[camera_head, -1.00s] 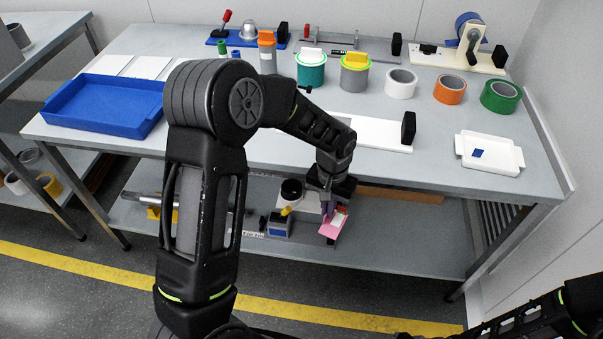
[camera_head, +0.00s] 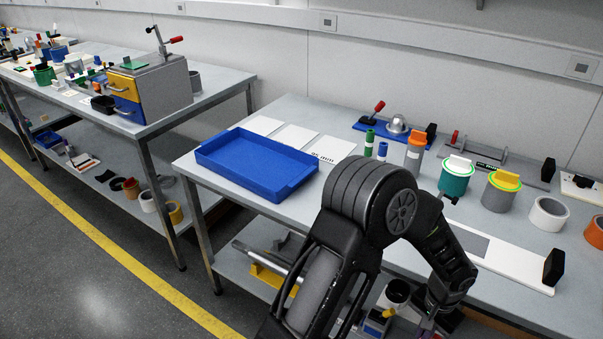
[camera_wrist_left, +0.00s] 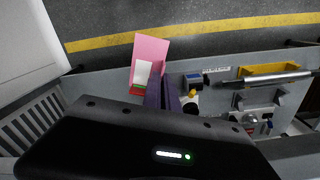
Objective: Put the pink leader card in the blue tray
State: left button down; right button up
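The pink leader card (camera_wrist_left: 151,48) shows in the left wrist view, with a white patch and a red-and-green strip near its lower end. My left gripper (camera_wrist_left: 163,88) is shut on it, its purple fingers at the card's lower end. In the head view the left gripper (camera_head: 428,330) is cut by the bottom edge, low in front of the table, and the card is hardly visible there. The blue tray (camera_head: 256,165) lies empty on the left part of the tabletop, left of and beyond my left arm. My right gripper is not in view.
White sheets (camera_head: 296,137) lie behind the tray. Marker-like cylinders, a teal pot (camera_head: 456,178) and a grey pot (camera_head: 499,192) stand along the table. A white board (camera_head: 505,258) lies near the front edge. The lower shelf holds tools (camera_wrist_left: 265,82). Another bench stands left.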

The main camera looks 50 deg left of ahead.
aim_at(243, 167)
jog(key=k+j, duration=0.15)
jog(key=j, duration=0.35)
jog(key=k+j+z, duration=0.15)
jog(key=j, duration=0.35)
jog(key=k+j, duration=0.2)
jog(key=j, duration=0.3)
jog(key=k+j+z, duration=0.15)
jog(key=j, duration=0.3)
jog(key=k+j, duration=0.2)
jog(key=j, duration=0.25)
jog(key=k+j+z, duration=0.1)
jog(key=j, duration=0.4)
jog(key=k+j+z, duration=0.1)
jog(key=k+j, duration=0.45)
jog(key=j, duration=0.3)
jog(key=z, duration=0.05)
